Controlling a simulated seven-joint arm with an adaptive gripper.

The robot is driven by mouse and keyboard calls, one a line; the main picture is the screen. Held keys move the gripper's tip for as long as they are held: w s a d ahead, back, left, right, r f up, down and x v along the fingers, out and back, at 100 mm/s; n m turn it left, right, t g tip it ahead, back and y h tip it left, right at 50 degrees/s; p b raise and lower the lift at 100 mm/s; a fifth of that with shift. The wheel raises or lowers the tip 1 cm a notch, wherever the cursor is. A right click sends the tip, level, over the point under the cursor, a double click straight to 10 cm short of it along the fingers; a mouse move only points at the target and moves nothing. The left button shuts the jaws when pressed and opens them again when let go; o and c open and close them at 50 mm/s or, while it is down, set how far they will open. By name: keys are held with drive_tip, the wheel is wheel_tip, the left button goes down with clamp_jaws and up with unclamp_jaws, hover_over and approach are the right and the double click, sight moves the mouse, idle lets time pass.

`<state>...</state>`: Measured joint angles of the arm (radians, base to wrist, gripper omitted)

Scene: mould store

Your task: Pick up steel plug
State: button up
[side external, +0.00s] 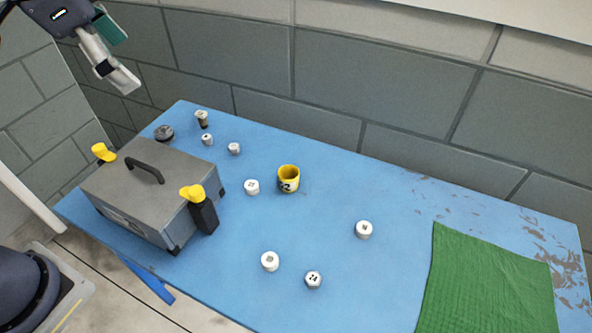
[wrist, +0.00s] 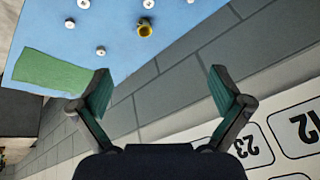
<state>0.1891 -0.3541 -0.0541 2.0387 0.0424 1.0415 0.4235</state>
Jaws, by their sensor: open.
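Several small white or grey plug-like pieces stand apart on the blue table; I cannot tell for sure which is the steel plug. A taller grey piece with a dark top (side external: 202,119) stands at the back left, with a dark grey round piece (side external: 164,133) beside it. A greyish faceted piece with dark marks (side external: 313,280) is near the front edge. White pieces include one at centre right (side external: 363,230), one at the front (side external: 270,261) and one near the mug (side external: 251,187). My gripper (side external: 122,58) (wrist: 160,72) is open and empty, high above the table's back left, away from every piece.
A grey toolbox (side external: 150,185) with yellow latches and a handle stands on the left. A yellow mug (side external: 289,180) (wrist: 145,29) stands mid-table. A green cloth (side external: 490,285) (wrist: 50,72) lies at the right end. A block wall (side external: 330,80) runs behind the table (side external: 345,285).

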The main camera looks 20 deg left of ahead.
drive_tip(key=s+a+f+n, duration=0.6)
drive_tip(key=s+f+n, duration=0.1)
drive_tip(key=s, duration=0.2)
drive_tip(key=shift+s+a+t+y, duration=0.25)
drive_tip(key=shift+a+t+y, duration=0.05)
drive_tip(key=shift+t, duration=0.1)
drive_tip(key=shift+w+n, duration=0.1)
drive_tip(key=shift+n, duration=0.3)
drive_tip(key=shift+c, duration=0.2)
drive_tip(key=c, duration=0.7)
